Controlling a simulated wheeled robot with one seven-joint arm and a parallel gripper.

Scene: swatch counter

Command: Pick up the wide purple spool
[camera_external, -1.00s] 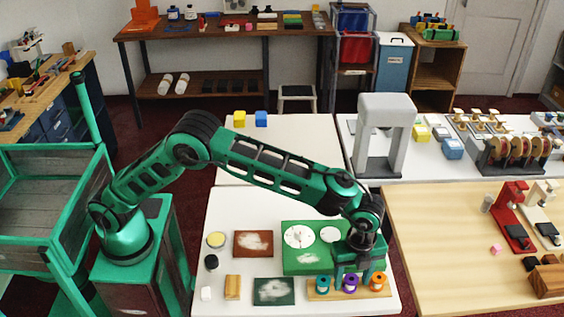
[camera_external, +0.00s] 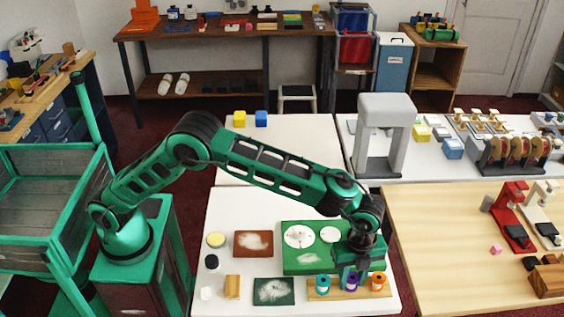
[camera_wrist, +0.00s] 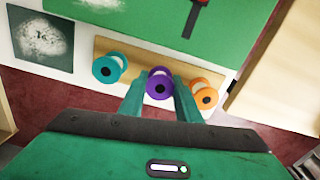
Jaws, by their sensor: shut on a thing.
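The purple spool (camera_external: 352,282) stands between a teal spool (camera_external: 323,283) and an orange spool (camera_external: 377,282) on a wooden strip (camera_external: 338,294). In the wrist view the purple spool (camera_wrist: 159,84) sits between the two fingertips of my gripper (camera_wrist: 160,86), with the teal spool (camera_wrist: 107,68) to its left and the orange spool (camera_wrist: 205,95) to its right. My gripper (camera_external: 352,271) reaches down over the strip and is shut on the purple spool. Whether the spool is clear of the strip I cannot tell.
A green board (camera_external: 300,265) with white dials lies just behind the strip. A dark green swatch (camera_external: 273,291), a brown swatch (camera_external: 253,243) and a wooden block (camera_external: 232,286) lie to the left. A grey arch-shaped stand (camera_external: 384,135) rises behind.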

